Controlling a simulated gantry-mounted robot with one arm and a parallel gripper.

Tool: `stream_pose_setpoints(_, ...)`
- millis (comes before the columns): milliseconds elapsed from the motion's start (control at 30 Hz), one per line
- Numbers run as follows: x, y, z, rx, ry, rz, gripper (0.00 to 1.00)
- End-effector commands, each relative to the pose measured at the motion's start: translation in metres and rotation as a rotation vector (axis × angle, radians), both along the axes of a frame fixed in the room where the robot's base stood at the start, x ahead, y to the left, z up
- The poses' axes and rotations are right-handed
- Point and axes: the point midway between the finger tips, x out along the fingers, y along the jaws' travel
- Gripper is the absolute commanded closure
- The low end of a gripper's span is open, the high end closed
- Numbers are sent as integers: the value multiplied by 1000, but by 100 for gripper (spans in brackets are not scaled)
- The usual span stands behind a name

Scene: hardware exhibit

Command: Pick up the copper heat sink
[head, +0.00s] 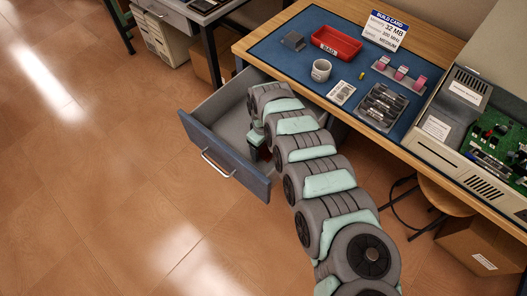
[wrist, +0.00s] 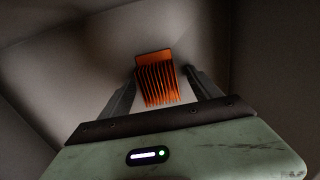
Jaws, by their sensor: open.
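The copper heat sink (wrist: 157,80) shows in the wrist view. It is an orange-brown finned block, at the bottom of a grey drawer. My gripper (wrist: 161,76) is open, with one dark finger on each side of the heat sink. I cannot tell whether either finger touches it. In the head view my arm reaches down into the open drawer (head: 237,175), and my gripper (head: 257,140) is mostly hidden behind the arm and in the drawer. The heat sink cannot be made out in the head view.
The drawer walls rise close around my gripper. An open computer case (head: 440,130) stands at the right.

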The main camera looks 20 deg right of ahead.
Motion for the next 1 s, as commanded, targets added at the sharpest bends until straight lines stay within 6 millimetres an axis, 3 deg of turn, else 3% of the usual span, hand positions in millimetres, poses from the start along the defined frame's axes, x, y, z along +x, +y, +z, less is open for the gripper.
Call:
stream_pose_setpoints(233, 1, -1, -2, -1, -2, 0, 27)
stream_pose_setpoints(800, 1, -1, -2, -1, -3, 0, 74)
stream_pose_setpoints(1000, 1, -1, -2, -1, -3, -1, 75)
